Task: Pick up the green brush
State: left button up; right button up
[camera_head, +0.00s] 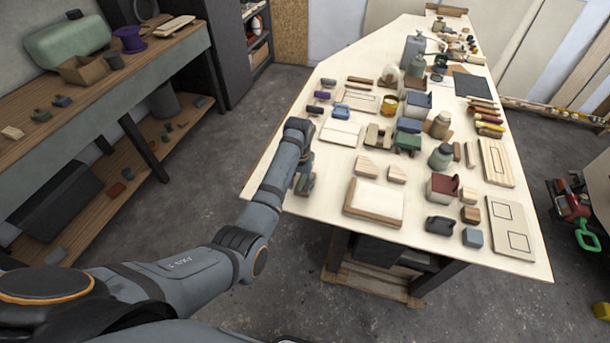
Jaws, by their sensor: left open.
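My left gripper (304,182) hangs at the left edge of the plywood table (272,178), fingers pointing down. It is open, with nothing seen held in it. A small green item (408,142) sits among the tools in the middle of the table, to the right of and beyond my left gripper. It is too small to tell for sure that it is the green brush. My right gripper is out of view.
A framed wooden panel (374,203) lies right of my left gripper, with wooden blocks (366,166) behind it. A green bottle (441,156) and a red-topped box (442,187) stand further right. A side bench (150,62) is at left. Bare floor separates it from the table.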

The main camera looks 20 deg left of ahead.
pick_arm(q)
grip_shut()
jog(key=shift+r, duration=0.1)
notch_tip(320, 180, up, 6)
jog(key=shift+r+b, duration=0.2)
jog(key=shift+b, duration=0.75)
notch_tip(320, 180, up, 4)
jog(key=shift+s+f+p, duration=0.1)
jog(key=shift+f+p, duration=0.1)
jog(key=shift+p, duration=0.65)
